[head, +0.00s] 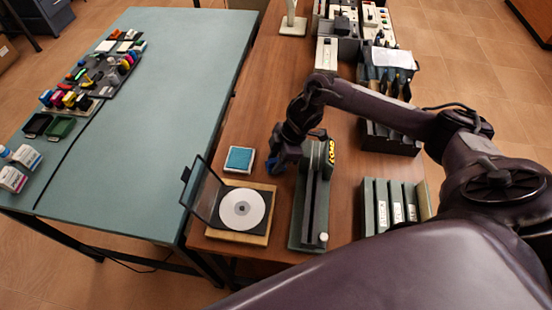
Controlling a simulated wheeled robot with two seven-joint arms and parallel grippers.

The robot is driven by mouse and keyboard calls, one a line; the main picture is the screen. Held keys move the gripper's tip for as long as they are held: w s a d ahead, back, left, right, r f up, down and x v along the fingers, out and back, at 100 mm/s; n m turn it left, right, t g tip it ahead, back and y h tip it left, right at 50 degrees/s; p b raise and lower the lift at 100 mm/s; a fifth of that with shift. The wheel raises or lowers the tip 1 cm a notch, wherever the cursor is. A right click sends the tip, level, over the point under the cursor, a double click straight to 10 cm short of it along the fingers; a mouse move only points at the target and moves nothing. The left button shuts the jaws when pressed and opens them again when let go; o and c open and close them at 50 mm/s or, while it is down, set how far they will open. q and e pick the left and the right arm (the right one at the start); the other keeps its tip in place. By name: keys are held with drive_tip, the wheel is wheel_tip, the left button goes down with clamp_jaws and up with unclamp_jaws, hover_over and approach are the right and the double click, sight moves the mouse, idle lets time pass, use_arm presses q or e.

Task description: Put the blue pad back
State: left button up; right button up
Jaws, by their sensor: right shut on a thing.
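My right gripper (284,158) reaches over the brown table from the right and points down. It is shut on a small dark blue thing (275,167), which looks like the blue pad. The fingers hide most of it, and I cannot tell if it touches the table. Left of the gripper and apart from it lies a flat teal-blue square in a white frame (240,159). My left gripper is not in view.
A disc in an open case (242,208) lies in front. A long dark green device (310,205) stands close right of the gripper. Upright green binders (393,205) stand farther right. A green table (150,135) on the left holds several small bottles and pads.

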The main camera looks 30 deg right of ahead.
drive_tip(key=o, duration=0.9)
drive_tip(key=shift+f, duration=0.15)
drive_tip(key=shift+r, duration=0.3)
drive_tip(key=shift+d+r, duration=0.2)
drive_tip(key=shift+r, duration=0.05)
drive_tip(key=b+v, duration=0.2)
drive_tip(key=v, duration=0.9)
drive_tip(key=shift+r, duration=0.1)
drive_tip(key=shift+s, duration=0.1)
